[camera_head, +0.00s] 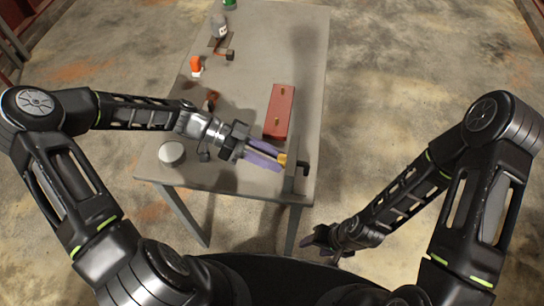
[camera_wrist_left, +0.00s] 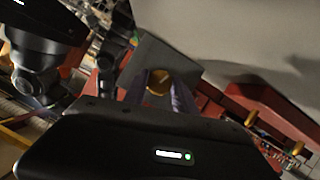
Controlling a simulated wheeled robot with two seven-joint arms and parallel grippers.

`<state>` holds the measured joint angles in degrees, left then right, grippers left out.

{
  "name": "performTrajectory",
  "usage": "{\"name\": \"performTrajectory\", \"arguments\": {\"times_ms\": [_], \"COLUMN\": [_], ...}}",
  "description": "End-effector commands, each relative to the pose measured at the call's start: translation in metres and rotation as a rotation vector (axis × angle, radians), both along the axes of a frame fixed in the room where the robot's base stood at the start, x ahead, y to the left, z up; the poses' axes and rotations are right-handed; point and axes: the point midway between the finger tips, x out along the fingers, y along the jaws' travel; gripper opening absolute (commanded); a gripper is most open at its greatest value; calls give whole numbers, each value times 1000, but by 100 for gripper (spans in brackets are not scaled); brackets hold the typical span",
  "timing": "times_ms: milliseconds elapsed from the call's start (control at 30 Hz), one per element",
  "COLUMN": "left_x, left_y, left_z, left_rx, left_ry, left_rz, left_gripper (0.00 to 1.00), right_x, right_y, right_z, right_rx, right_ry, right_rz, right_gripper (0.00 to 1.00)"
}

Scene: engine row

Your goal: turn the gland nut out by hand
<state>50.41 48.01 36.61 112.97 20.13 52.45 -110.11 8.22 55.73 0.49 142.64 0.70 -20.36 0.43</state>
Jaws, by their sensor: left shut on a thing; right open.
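The brass gland nut (camera_head: 282,159) sits at the near right corner of the table, against a dark grey upright fitting (camera_head: 297,178). My left gripper (camera_head: 276,160) reaches across the table from the left, with its purple fingers shut on the nut. In the left wrist view the round end of the nut (camera_wrist_left: 159,82) shows between the fingertips, in front of a grey plate (camera_wrist_left: 170,58). The fingers hide its sides, so its thread cannot be seen. My right gripper (camera_head: 322,240) is open and empty, low beyond the table's near right edge.
A red block (camera_head: 281,100) with brass pieces on it lies close behind my left gripper. A round white-topped item (camera_head: 171,153) stands at the near left. An orange-capped item (camera_head: 196,66) and a grey container (camera_head: 219,27) stand farther back. The table's (camera_head: 270,45) far middle is clear.

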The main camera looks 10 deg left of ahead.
Motion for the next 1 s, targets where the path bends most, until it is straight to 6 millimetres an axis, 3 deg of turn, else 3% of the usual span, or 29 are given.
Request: {"name": "performTrajectory", "arguments": {"times_ms": [1000], "left_x": [3], "left_y": [-1], "left_z": [-2], "left_rx": [-1], "left_ry": [575], "left_rz": [0], "left_gripper": [0], "right_x": [6], "right_y": [3], "right_z": [-44], "right_rx": [13], "right_ry": [-18], "right_rz": [6], "right_gripper": [52]}}
